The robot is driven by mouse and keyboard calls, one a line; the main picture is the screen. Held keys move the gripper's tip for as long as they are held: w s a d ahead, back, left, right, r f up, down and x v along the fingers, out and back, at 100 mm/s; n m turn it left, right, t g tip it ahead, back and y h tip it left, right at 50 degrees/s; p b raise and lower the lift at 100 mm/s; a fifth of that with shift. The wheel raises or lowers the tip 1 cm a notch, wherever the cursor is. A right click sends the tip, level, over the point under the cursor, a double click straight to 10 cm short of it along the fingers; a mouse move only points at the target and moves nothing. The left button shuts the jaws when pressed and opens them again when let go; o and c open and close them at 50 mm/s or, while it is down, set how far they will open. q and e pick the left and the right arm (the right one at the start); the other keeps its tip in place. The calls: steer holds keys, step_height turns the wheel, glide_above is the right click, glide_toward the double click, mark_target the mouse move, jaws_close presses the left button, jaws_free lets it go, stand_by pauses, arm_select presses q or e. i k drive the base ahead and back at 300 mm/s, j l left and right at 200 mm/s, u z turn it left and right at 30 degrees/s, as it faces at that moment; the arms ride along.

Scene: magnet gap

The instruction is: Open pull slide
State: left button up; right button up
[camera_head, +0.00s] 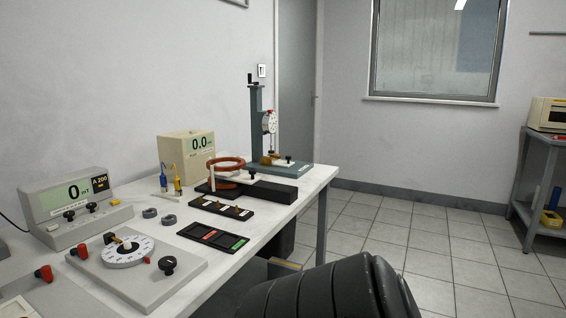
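No part is marked as the pull slide, and I cannot tell which part it is. A grey-green column stand (257,110) with a round dial gauge (270,122) and a top crank stands at the far end of the white bench (318,174). A small brass piece (265,160) and a black knob (289,158) sit low on its base (295,168). Whether any slide there is open or shut is too small to tell. Neither of my grippers is in view.
On the bench are a coil (226,163) over a black bar (262,190), displays (187,155) (70,200), a dial panel (180,285), and black trays (213,238) (221,207). A black ribbed seat-like object (330,293) blocks the front. Floor (440,240) to the right is clear.

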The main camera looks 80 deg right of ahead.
mark_target(275, 162)
steer(key=z, duration=2.5)
steer(key=i+l, duration=0.6)
steer(key=i+u, duration=0.05)
steer(key=i, duration=0.05)
